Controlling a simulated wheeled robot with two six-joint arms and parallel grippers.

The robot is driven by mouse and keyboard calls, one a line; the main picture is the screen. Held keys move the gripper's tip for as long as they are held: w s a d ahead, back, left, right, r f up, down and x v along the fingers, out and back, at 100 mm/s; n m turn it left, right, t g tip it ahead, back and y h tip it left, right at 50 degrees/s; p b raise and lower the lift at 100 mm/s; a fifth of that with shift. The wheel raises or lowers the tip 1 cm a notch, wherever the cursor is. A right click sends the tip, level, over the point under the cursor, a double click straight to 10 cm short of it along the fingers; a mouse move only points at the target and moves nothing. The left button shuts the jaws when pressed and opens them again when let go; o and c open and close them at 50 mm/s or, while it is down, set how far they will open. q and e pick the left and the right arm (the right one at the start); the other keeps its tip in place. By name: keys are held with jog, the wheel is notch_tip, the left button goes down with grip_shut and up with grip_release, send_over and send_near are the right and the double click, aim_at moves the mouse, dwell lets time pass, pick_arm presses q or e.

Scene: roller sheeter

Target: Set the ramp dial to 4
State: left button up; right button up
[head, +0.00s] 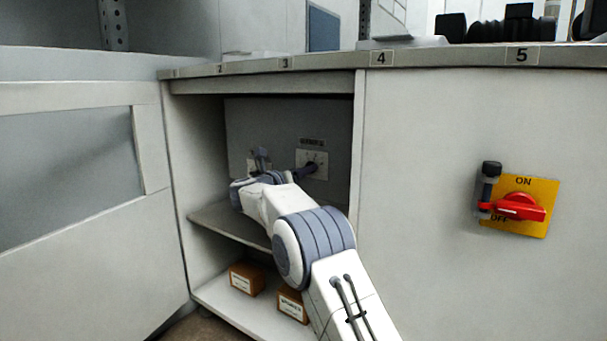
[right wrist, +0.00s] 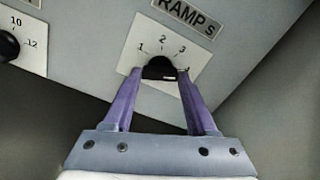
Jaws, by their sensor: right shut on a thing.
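The ramp dial is a black round knob (right wrist: 159,68) on a white plate marked 1, 2, 3 and 4, under a label reading "RAMP s". The plate also shows in the head view (head: 321,158), on the back panel inside the open cabinet. My right gripper (right wrist: 160,76) has its two purple fingers on either side of the knob and is shut on it. In the head view my right gripper (head: 307,171) reaches the dial from the left. A small light mark shows on the knob's lower right; which number the dial points to I cannot tell. My left gripper is not in view.
A second dial (right wrist: 8,45) with 10 and 12 is left of the ramp dial. The cabinet has a middle shelf (head: 222,218) and small brown boxes (head: 246,279) below. The open door (head: 80,220) is at left. A red ON/OFF switch (head: 519,207) is on the right front.

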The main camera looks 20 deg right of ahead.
jog(key=shift+w+a, duration=0.1)
jog(key=shift+a, duration=0.2)
jog(key=o, duration=1.4)
jog(key=shift+c, duration=0.2)
jog(key=shift+d, duration=0.1)
jog(key=p+v, duration=0.3)
jog(key=v, duration=0.7)
jog(key=shift+s, duration=0.25)
